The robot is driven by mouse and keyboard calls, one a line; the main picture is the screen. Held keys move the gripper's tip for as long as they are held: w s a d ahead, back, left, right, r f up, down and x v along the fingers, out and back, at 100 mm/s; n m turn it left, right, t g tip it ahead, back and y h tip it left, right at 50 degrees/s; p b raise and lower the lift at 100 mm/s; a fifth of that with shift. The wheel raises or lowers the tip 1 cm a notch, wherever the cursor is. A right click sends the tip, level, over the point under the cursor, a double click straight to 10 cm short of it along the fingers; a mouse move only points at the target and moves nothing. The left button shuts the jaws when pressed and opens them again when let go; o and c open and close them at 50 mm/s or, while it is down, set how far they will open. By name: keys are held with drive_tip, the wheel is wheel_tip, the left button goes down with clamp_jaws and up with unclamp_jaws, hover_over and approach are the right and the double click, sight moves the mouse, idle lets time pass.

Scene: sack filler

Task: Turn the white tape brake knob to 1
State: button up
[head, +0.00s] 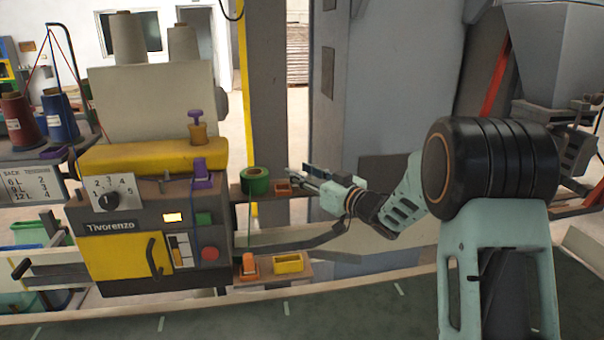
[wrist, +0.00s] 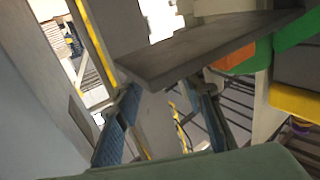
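A black round knob (head: 109,201) sits on a white dial plate (head: 127,186) numbered 1 to 5, at the upper left of the machine front in the head view. No white knob is clear to me; the plate is white. The knob's pointer is too small to read surely. My gripper (head: 298,180) is well to the right of the knob, beside the small side shelf, and touches neither knob nor plate. In the wrist view its two fingers (wrist: 165,118) stand apart with nothing gripped between them. The knob is not seen in the wrist view.
The machine (head: 130,230) carries a purple knob (head: 196,115), a purple part (head: 202,172), a red button (head: 210,254) and a yellow door with a handle. A green roll (head: 255,180) sits on the side shelf near my gripper. A yellow-edged post (head: 265,90) stands behind.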

drive_tip(key=shift+c, duration=0.6)
clamp_jaws()
